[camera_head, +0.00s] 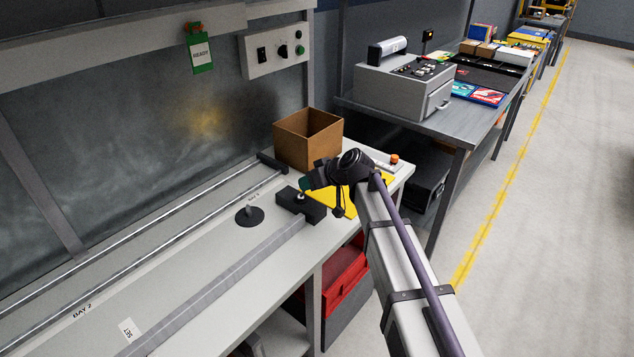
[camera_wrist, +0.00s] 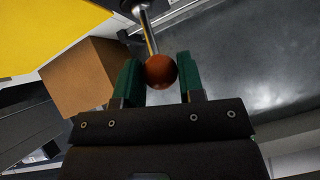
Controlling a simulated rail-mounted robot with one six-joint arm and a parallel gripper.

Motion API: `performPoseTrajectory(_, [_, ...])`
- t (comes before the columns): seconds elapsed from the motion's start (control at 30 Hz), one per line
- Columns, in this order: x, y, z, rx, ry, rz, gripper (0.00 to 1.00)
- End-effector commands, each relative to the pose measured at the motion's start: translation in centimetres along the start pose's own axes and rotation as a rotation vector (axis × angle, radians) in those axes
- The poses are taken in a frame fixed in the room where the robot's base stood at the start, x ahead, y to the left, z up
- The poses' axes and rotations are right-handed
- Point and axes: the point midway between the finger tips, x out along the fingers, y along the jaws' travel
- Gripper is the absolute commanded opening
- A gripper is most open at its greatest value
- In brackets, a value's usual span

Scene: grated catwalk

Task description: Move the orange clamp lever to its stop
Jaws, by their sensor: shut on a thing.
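The clamp lever shows in the wrist view as a metal rod (camera_wrist: 149,33) ending in an orange ball knob (camera_wrist: 161,71). My gripper (camera_wrist: 158,78) has its green fingers on either side of the knob and is shut on it. In the head view, my gripper (camera_head: 306,184) is low over a black clamp block (camera_head: 312,210) on the grey bench. The knob is hidden there behind my gripper and wrist. The lever's stop cannot be made out.
A cardboard box (camera_head: 298,148) stands on the bench behind my gripper. A yellow sheet (camera_head: 330,206) lies beside the block. A round black base (camera_head: 250,215) sits to the left, with rails (camera_head: 150,222) behind. A small orange button (camera_head: 395,159) is at the bench's far right.

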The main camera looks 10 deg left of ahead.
Motion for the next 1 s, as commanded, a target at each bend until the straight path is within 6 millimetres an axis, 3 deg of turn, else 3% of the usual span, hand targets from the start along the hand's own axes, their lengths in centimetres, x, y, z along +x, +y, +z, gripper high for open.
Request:
performPoseTrajectory(0.2, [0.0, 0.0, -0.1, 0.001, 0.002, 0.000, 0.12])
performPoseTrajectory(0.23, [0.0, 0.0, -0.1, 0.001, 0.002, 0.000, 0.38])
performPoseTrajectory(0.47, [0.0, 0.0, -0.1, 0.001, 0.001, 0.000, 0.60])
performPoseTrajectory(0.77, [-0.6, 0.0, -0.2, 0.001, 0.000, 0.001, 0.60])
performPoseTrajectory(1.0, [-6.3, -0.3, -0.6, 0.003, 0.001, 0.003, 0.60])
